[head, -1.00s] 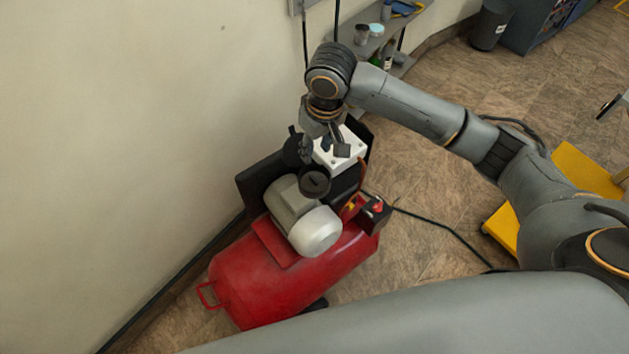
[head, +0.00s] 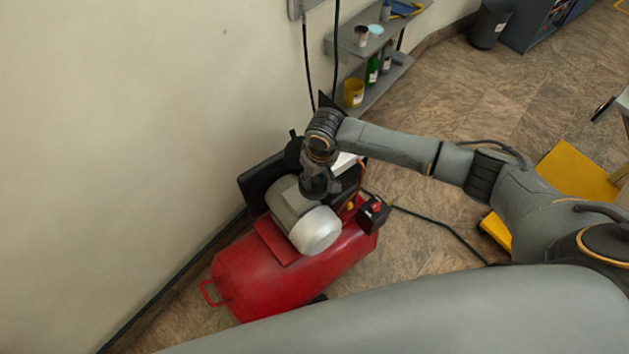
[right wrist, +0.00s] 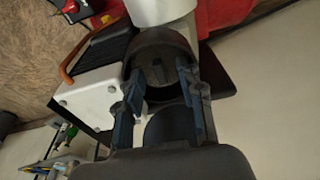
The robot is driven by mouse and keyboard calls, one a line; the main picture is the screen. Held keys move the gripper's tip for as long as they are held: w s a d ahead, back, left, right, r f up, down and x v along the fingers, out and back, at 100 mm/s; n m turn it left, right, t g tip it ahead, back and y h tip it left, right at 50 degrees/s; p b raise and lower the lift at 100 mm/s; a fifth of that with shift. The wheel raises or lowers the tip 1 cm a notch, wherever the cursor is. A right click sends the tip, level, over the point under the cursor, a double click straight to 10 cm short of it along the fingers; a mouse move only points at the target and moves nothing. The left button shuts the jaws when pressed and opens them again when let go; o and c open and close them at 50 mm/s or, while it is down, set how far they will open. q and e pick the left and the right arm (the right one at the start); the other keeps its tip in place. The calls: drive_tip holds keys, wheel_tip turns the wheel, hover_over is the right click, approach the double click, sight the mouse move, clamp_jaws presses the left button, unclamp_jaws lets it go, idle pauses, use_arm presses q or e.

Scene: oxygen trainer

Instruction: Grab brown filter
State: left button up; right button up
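The brown filter (right wrist: 158,62) is a dark round cap in the right wrist view, beside a white block. My right gripper (right wrist: 160,82) is open, with its fingertips at either side of the filter's near part. I cannot tell whether they touch it. In the head view the right gripper (head: 320,186) points down over the compressor and hides most of the filter. My left gripper is not in view.
The red compressor tank (head: 265,285) carries a grey motor (head: 314,230) and a white pump block (head: 344,162). A wall is at left. A shelf (head: 372,93) with containers stands behind. A black cable (head: 435,226) crosses the floor.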

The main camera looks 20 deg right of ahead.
clamp_jaws()
idle(0.3)
